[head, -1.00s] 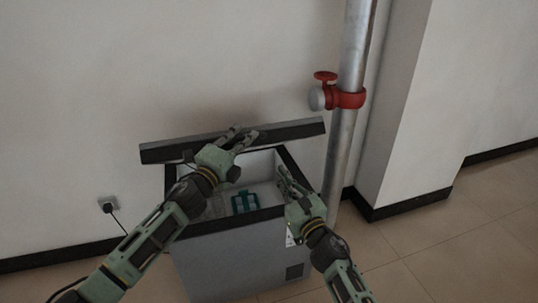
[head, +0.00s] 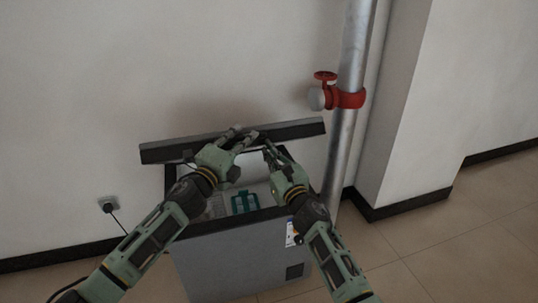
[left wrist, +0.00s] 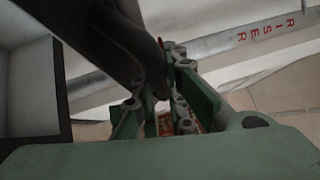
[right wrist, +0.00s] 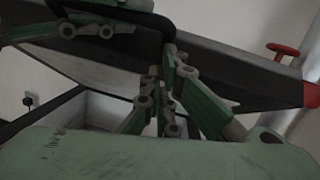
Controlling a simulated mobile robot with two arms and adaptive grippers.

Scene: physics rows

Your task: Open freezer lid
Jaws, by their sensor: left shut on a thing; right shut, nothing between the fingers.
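The freezer (head: 232,262) is a grey chest with a dark rim, standing against the wall. Its lid (head: 292,131) is raised and tilted up at the back, its edge toward me, so the inside shows. My left gripper (head: 243,136) is at the lid's edge near its middle and is shut on it; the contact is partly hidden by the fingers. My right gripper (head: 268,147) is shut and empty, just right of the left one, below the lid edge and over the opening. The lid also spans the right wrist view (right wrist: 215,80).
A green basket (head: 246,203) sits inside the freezer. A metal pipe (head: 346,150) with a red valve (head: 350,98) rises close on the right, before a wall column (head: 395,120). A socket with a cord (head: 107,204) is at left. Floor is clear at right.

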